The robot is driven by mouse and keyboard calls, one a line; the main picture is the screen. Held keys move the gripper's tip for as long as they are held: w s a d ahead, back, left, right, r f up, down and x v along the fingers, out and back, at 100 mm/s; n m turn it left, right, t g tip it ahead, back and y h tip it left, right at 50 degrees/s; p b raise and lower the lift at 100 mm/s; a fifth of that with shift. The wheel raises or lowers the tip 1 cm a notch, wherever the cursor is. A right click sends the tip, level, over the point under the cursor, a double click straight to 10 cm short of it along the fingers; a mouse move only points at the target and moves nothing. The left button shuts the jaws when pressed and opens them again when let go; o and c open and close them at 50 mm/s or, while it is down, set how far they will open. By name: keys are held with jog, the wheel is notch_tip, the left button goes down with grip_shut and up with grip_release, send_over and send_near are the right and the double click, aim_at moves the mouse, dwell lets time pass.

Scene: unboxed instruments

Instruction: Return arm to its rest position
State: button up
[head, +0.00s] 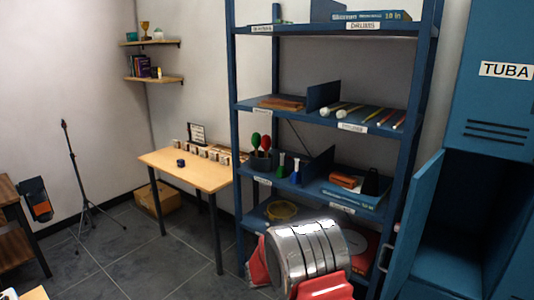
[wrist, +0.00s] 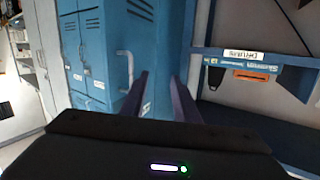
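My gripper (wrist: 158,82) shows in the wrist view as two dark fingers that stand apart. Nothing is between them, so it is open and empty. Beyond the fingers are blue lockers (wrist: 98,45) at the left and a blue shelf (wrist: 222,55) at the right, with a gap to both. My silver and red arm shows at the bottom of the head view, in front of the lower part of the shelf unit. The gripper itself cannot be seen in the head view.
The tall blue shelf unit (head: 240,130) holds mallets, maracas and boxes. A blue locker labelled TUBA (head: 497,100) stands at the right, with an open locker door (head: 417,220) below. A wooden table (head: 200,175) and a black stand (head: 75,165) are left. Floor there is mostly clear.

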jog(key=w+a+f+n+t+y, duration=0.3)
jog(key=a+y, duration=0.2)
jog(key=a, duration=0.1)
jog(key=w+a+f+n+t+y, duration=0.2)
jog(key=w+a+f+n+y, duration=0.1)
jog(key=a+y, duration=0.25)
jog(key=s+a+r+n+g+y, duration=0.3)
jog(key=s+a+r+n+y, duration=0.3)
jog(key=s+a, duration=0.3)
jog(key=s+d+r+n+g+y, duration=0.15)
jog(key=s+r, duration=0.25)
jog(key=s, duration=0.7)
jog(key=s+d+r+n+g, duration=0.1)
jog(key=s+d+r+g, duration=0.2)
jog(key=s, duration=0.7)
jog(key=s+d+r+t+h, duration=0.2)
jog(key=s+d+r, duration=0.7)
jog(key=s, duration=0.4)
jog(key=shift+r+h, duration=0.3)
jog(key=shift+r, duration=0.25)
